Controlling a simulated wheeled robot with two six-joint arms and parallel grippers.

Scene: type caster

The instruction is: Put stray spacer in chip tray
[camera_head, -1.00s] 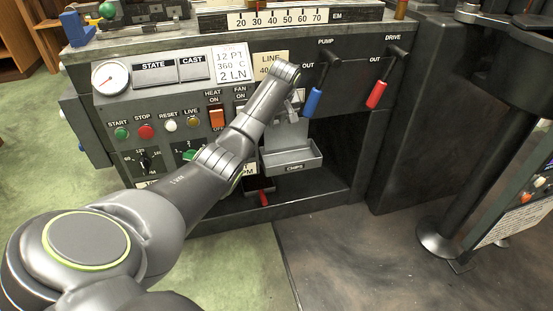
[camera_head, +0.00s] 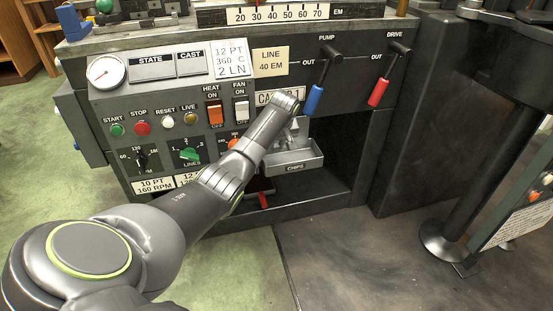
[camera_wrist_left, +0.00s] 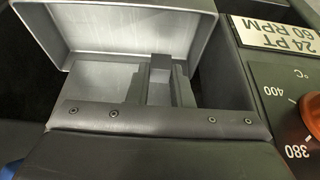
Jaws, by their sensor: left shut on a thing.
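The grey chip tray (camera_head: 312,162), labelled CHIPS, juts from a dark recess in the machine's front. My left gripper (camera_head: 300,130) is just above the back of the tray and partly hidden by my arm. In the left wrist view the left gripper (camera_wrist_left: 160,82) points into the grey tray (camera_wrist_left: 120,20). Its fingers are close together, shut on a small light-grey piece, seemingly the spacer (camera_wrist_left: 160,92). The spacer is mostly hidden by the fingers, and I cannot tell whether it touches the tray. My right gripper is not in view.
Red and blue levers (camera_head: 378,92) hang to the right above the recess. A control panel with knobs and switches (camera_head: 215,112) lies left of it. A red-tipped part (camera_head: 263,200) sits below the tray. Floor in front is clear.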

